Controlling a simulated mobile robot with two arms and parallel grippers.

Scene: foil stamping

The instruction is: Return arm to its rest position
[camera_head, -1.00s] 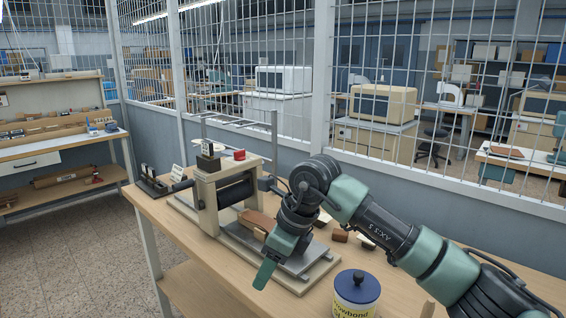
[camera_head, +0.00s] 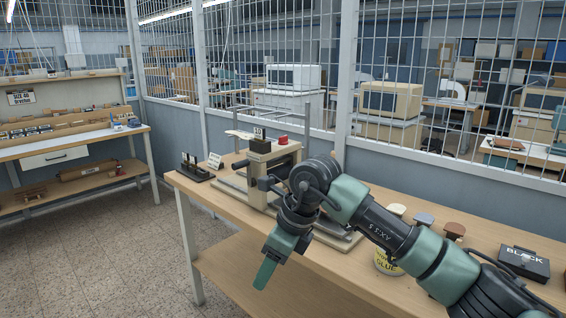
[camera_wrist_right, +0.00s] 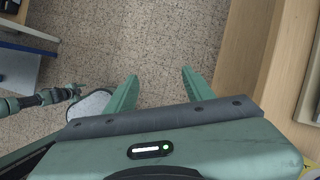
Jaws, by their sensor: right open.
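My right gripper (camera_head: 266,272) points down at the front edge of the wooden bench (camera_head: 330,272) in the head view. In the right wrist view the right gripper (camera_wrist_right: 160,86) has its two green fingers wide apart, with nothing between them and speckled floor below. My right arm (camera_head: 390,232) reaches in from the lower right, bent at the wrist, and hides part of the stamping press (camera_head: 292,158) behind it.
The bench holds a glue jar (camera_head: 385,263) partly behind my arm, a black box (camera_head: 523,262) and small handled tools (camera_head: 453,231). A mesh partition (camera_head: 430,170) stands behind it. A shelf unit (camera_head: 70,150) is at left. Open floor (camera_head: 120,255) lies front left.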

